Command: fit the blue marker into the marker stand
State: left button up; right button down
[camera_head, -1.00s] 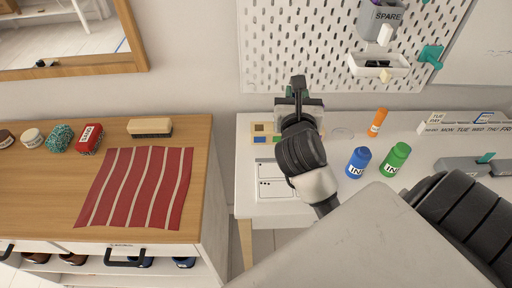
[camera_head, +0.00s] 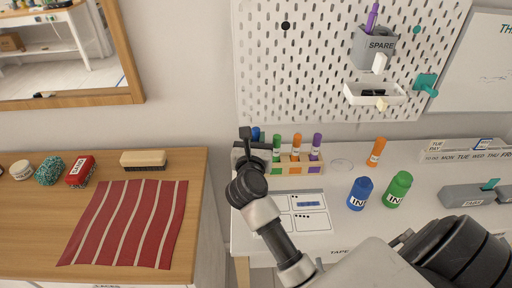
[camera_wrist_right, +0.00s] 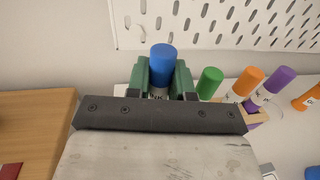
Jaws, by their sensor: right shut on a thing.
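The blue marker (camera_head: 256,134) is upright in my right gripper (camera_head: 250,143), at the left end of the wooden marker stand (camera_head: 308,169). The right wrist view shows its blue cap (camera_wrist_right: 162,58) between the two green fingers of the gripper (camera_wrist_right: 161,84), which are shut on it. The stand holds a green marker (camera_head: 277,147), an orange marker (camera_head: 297,146) and a purple marker (camera_head: 316,145), all upright. The gripper hides the stand's left end and the blue marker's lower end, so I cannot tell whether it is in a slot. My left gripper is not in view.
Another orange marker (camera_head: 376,151) stands to the right, behind a blue ink bottle (camera_head: 360,193) and a green ink bottle (camera_head: 397,189). The pegboard (camera_head: 310,60) rises behind, with a grey SPARE cup (camera_head: 373,48). Printed cards (camera_head: 305,222) lie in front of the stand.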

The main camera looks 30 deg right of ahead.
notch_tip(320, 180, down, 2)
jog(key=shift+f, duration=0.15)
jog(key=shift+f+b, duration=0.25)
jog(key=shift+b, duration=0.05)
jog(key=c, duration=1)
grip_release()
jog(key=shift+r, duration=0.1)
jog(key=shift+r, duration=0.3)
jog(key=b+v, duration=0.1)
jog(key=v, duration=1.1)
